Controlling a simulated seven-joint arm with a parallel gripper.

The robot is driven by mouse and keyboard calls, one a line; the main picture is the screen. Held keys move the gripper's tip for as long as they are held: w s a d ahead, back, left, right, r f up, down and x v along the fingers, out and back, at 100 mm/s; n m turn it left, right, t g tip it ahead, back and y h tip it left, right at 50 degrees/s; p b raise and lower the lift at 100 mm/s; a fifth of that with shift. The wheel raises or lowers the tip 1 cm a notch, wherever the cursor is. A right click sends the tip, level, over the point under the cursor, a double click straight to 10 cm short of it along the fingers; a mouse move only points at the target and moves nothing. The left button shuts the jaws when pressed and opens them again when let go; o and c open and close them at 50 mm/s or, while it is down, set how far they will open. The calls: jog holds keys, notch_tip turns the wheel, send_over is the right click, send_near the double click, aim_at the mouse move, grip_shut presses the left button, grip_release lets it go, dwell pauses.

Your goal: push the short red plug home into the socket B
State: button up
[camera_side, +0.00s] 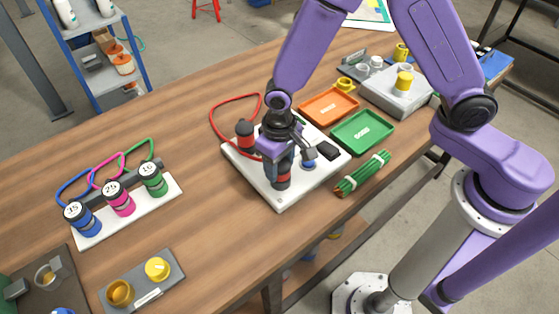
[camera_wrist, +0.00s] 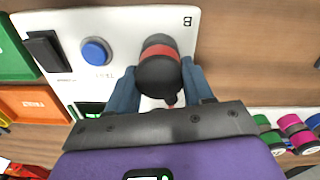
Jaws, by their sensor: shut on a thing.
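The short red plug, a black cylinder with a red band, sits between the blue fingers of my gripper in the wrist view (camera_wrist: 160,66). In the side view its red and black lower part (camera_side: 283,181) shows below the fingers, at the near corner of the white panel (camera_side: 245,166). My gripper (camera_side: 281,165) points down and is shut on the plug; its fingers flank it in the wrist view (camera_wrist: 160,76). A letter B (camera_wrist: 187,21) is printed beside the plug. The socket B is hidden under the plug, so I cannot tell how deep the plug sits.
Another black and red fitting (camera_side: 245,136) with a looped red cable (camera_side: 212,118) stands at the panel's left. A blue button (camera_wrist: 96,51) and black switch (camera_wrist: 46,51) are on the panel. Orange (camera_side: 328,105) and green trays (camera_side: 363,132) and green sticks (camera_side: 362,174) lie right.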

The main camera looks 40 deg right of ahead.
jog(key=shift+f, duration=0.15)
jog(key=o, duration=1.2)
jog(key=shift+o, duration=0.2)
notch_tip(320, 180, up, 18)
jog(key=shift+f, duration=0.25)
